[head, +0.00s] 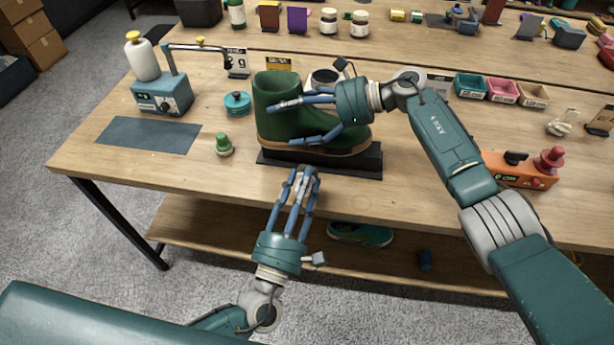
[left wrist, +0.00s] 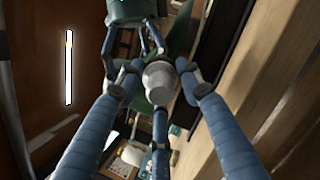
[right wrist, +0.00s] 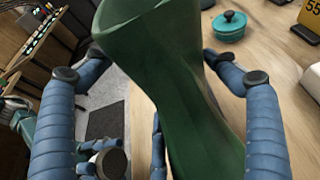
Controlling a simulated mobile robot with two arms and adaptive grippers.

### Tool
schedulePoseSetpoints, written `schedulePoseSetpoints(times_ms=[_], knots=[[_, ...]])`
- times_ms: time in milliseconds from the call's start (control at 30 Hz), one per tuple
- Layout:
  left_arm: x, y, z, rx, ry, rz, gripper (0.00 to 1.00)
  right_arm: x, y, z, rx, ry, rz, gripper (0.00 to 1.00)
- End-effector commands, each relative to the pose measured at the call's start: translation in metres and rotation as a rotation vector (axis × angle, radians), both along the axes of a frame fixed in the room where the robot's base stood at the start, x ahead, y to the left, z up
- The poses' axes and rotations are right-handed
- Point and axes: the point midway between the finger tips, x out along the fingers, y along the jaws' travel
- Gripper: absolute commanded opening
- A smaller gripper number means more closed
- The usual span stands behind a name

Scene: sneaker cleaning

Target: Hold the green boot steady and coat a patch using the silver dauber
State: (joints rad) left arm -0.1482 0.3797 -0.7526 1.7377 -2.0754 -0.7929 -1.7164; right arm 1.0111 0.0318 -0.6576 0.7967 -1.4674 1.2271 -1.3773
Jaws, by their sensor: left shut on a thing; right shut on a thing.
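The green boot (head: 282,90) stands upright on a black slab (head: 365,166) near the table's front edge. My right gripper (head: 288,124) is shut on the boot, with its fingers along the shaft and ankle. The boot shaft (right wrist: 165,60) fills the middle of the right wrist view, between the fingers. My left gripper (head: 303,176) is in front of the slab, below the boot in the head view. It is shut on the silver dauber (left wrist: 158,82), which shows between its fingers in the left wrist view. I cannot tell whether the dauber's tip touches the boot.
A green-topped bottle (head: 223,144), a teal round tin (head: 237,103) and a dark mat (head: 149,134) are to the left. A device with a white bottle (head: 162,94) stands behind the mat. An orange device (head: 520,172) is at the right. Small trays (head: 502,90) sit farther back.

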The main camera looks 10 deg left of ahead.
Motion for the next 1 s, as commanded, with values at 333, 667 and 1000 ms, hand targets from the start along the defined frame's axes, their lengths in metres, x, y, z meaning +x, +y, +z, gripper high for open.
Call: schedulePoseSetpoints(times_ms=[333, 667, 1000], knots=[[0.035, 0.009, 0.000, -0.001, -0.001, 0.001, 0.15, -0.002, 0.000, -0.004, -0.006, 0.008, 0.003, 0.50], [0.044, 0.011, 0.000, -0.001, 0.000, 0.000, 0.15, -0.002, 0.000, -0.004, -0.005, 0.006, 0.002, 0.50], [0.044, 0.011, 0.000, -0.001, 0.000, 0.000, 0.15, -0.002, 0.000, -0.004, -0.005, 0.006, 0.002, 0.50]])
